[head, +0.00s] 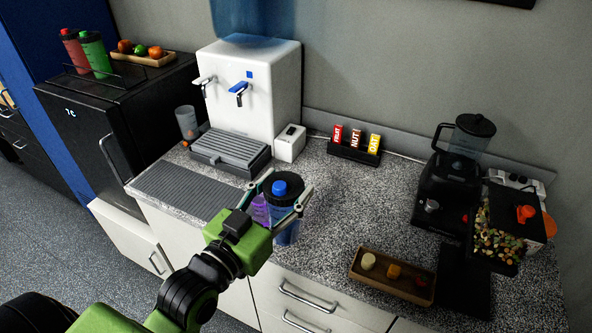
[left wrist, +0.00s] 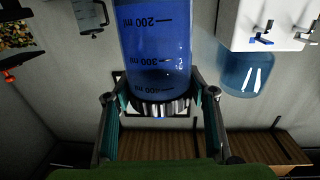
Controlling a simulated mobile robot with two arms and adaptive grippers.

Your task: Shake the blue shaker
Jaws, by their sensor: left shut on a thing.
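The blue shaker (head: 287,232) has a dark lid with a blue cap and is held upright over the front edge of the counter. My left gripper (head: 281,193) is shut on it, one finger on each side near the lid. In the left wrist view the picture is upside down, and the blue shaker (left wrist: 155,45) with its volume marks stands between the fingers of my left gripper (left wrist: 160,96). A purple shaker (head: 260,210) shows partly behind the gripper, just left of the blue one. My right gripper is out of view.
A white water dispenser (head: 262,105) stands at the back of the speckled counter (head: 330,215). A wooden tray (head: 415,293) lies at the front right, near a blender (head: 460,150). A rack of small packets (head: 354,150) is by the wall. Red and green shakers top the black fridge (head: 85,120).

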